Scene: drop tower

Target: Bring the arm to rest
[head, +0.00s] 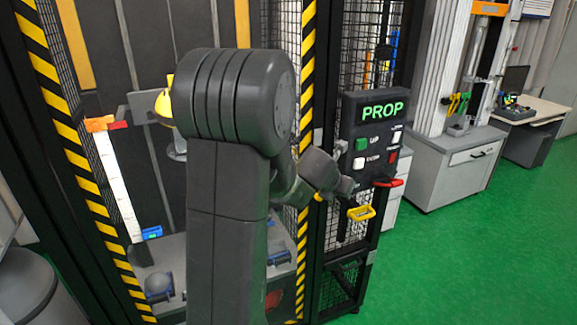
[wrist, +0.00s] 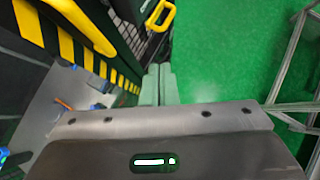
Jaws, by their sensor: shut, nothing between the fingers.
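My arm rises dark grey through the middle of the head view and bends toward the control panel. My gripper (head: 346,186) is at its end, left of the panel's lower part; its fingers are hard to make out there. In the wrist view my gripper (wrist: 158,70) shows two pale fingers side by side, shut and empty, with green floor beyond them. The control panel (head: 377,105) has a lit green PROP display, a green button (head: 361,144) and a white button (head: 359,163). I cannot tell whether the gripper touches anything.
The yellow handle also shows in the wrist view (wrist: 159,15). Striped tower posts (head: 307,60) stand close to my arm. Green floor (head: 470,250) is clear at the right.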

